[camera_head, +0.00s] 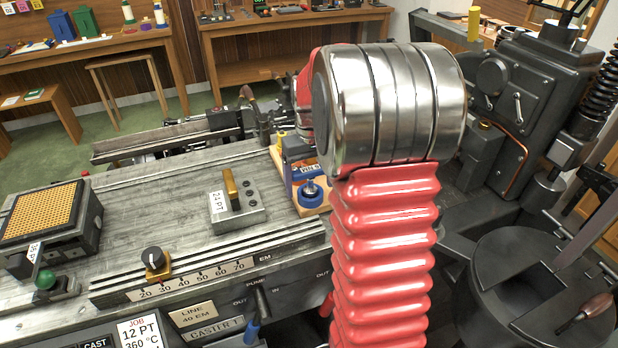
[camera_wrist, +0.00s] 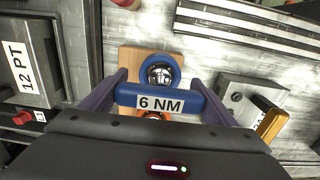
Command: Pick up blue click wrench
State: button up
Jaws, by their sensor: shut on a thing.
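The blue click wrench (camera_wrist: 188,100) lies crosswise between my fingers in the wrist view, with a white "6 NM" label on it. My gripper (camera_wrist: 158,98) is shut on it, one dark purple finger at each side. In the head view a small part of the blue wrench (camera_head: 313,170) shows beside my red and steel arm, which hides most of my gripper. Whether the wrench is clear of the wooden board (camera_head: 314,208) below it is hard to tell.
A blue ring with a shiny steel knob (camera_wrist: 160,71) sits on the wooden board. A grey "24 PT" block (camera_head: 238,208) with a brass piece stands to its left on the metal bench. A dark round pot (camera_head: 530,280) is at the right.

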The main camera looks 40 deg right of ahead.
notch_tip(320, 180, up, 10)
jog(key=shift+f, duration=0.2)
jog(key=shift+r, duration=0.2)
dwell(0.4)
dwell(0.5)
